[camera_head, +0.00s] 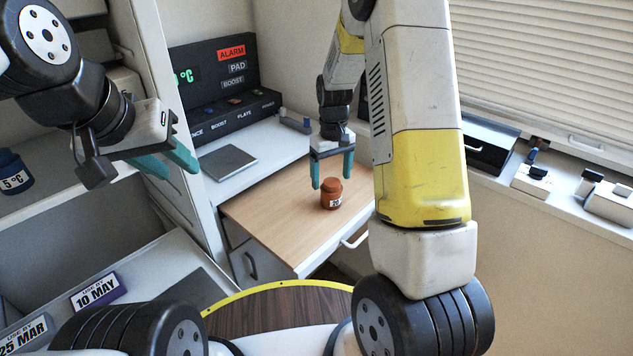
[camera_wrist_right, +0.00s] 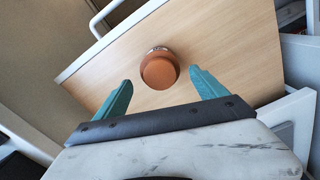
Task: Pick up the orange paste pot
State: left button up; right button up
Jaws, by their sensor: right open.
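The orange paste pot (camera_head: 332,194) stands upright on a light wooden board. It is small, with a rounded lid and a white label. In the right wrist view the pot (camera_wrist_right: 159,70) is seen from above, just beyond the fingertips and between their lines. My right gripper (camera_head: 332,170) is open with teal fingers, pointing down above and around the pot's near side. Its fingers (camera_wrist_right: 158,88) are apart and empty in the wrist view. My left gripper (camera_head: 172,164) is at the left, away from the pot, with its teal fingers apart and nothing between them.
The wooden board (camera_head: 268,212) is otherwise clear. A grey flat pad (camera_head: 228,161) lies on the white counter behind it. A black panel with an ALARM label (camera_head: 231,53) stands at the back. A blue pot (camera_head: 13,172) sits on the left shelf. Switches (camera_head: 533,178) line the right sill.

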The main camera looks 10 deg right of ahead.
aim_at(331, 203)
jog(key=f, duration=0.7)
jog(key=shift+s, duration=0.4)
grip_shut()
